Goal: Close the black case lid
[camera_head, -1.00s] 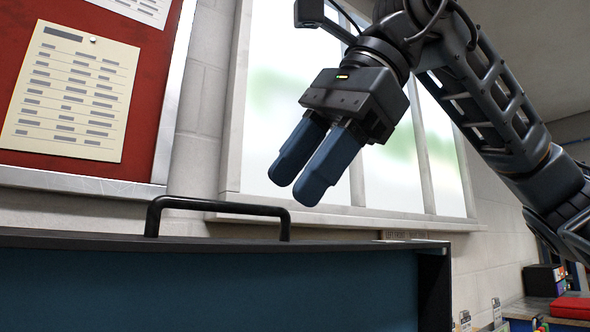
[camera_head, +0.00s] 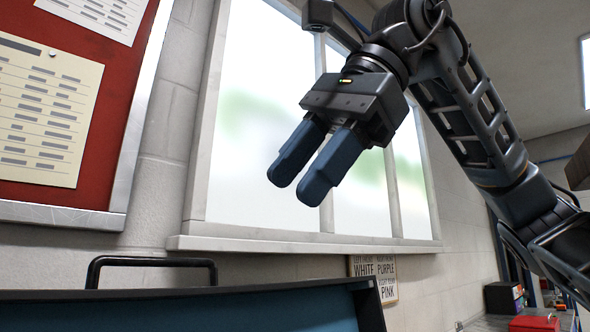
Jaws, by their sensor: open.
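The black case lid (camera_head: 340,292) stands raised along the bottom of the view, with its blue inner face (camera_head: 250,314) toward me. A black handle (camera_head: 150,262) rises from its top edge at the left. The rest of the case is out of view below. My gripper (camera_head: 306,186) hangs in the air above the lid, in front of the window, with its two blue fingers pointing down and left. The fingers are a little apart with nothing between them, and they do not touch the lid.
A red notice board (camera_head: 110,150) and a window (camera_head: 262,130) are on the wall behind. A sign (camera_head: 385,275) with colour words hangs under the sill. At the lower right are a red box (camera_head: 534,323) and a dark box (camera_head: 502,297). The air around my gripper is clear.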

